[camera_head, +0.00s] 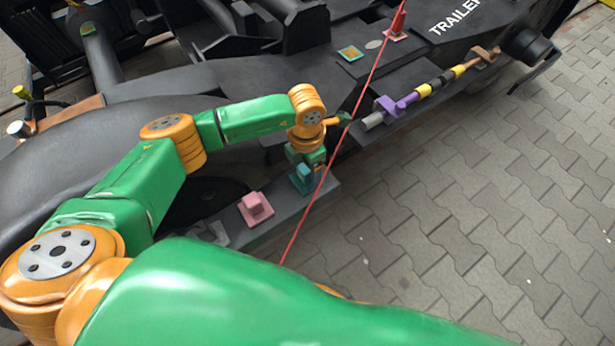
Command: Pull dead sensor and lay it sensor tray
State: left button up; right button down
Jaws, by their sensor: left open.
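My left gripper (308,162) points down over the dark grey ledge beside the bogie, and its fingers are small and partly hidden. It is open, right at a teal block (302,180) on the ledge; I cannot tell whether they touch. A pink block (255,208) sits on the same ledge (285,217), left of the teal one. A purple piece (388,106) with a grey cylindrical end (373,120) is on the bogie frame to the right of the gripper. I cannot tell which piece is the dead sensor or which is the sensor tray. My right gripper is out of view.
A thin red line (330,165) runs diagonally across the view, passing close to my left gripper. A yellow and black banded rod (440,82) extends from the purple piece. A red cone-like piece (397,27) stands on the bogie. Grey paving (470,220) at right is clear.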

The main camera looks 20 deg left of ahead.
pick_arm(q)
jog(key=shift+f, duration=0.2)
jog(key=shift+r, duration=0.1)
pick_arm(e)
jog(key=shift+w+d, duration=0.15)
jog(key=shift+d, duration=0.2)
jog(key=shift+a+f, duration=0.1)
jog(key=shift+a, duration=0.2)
pick_arm(q)
grip_shut()
dwell(0.3)
jog(key=shift+r, duration=0.1)
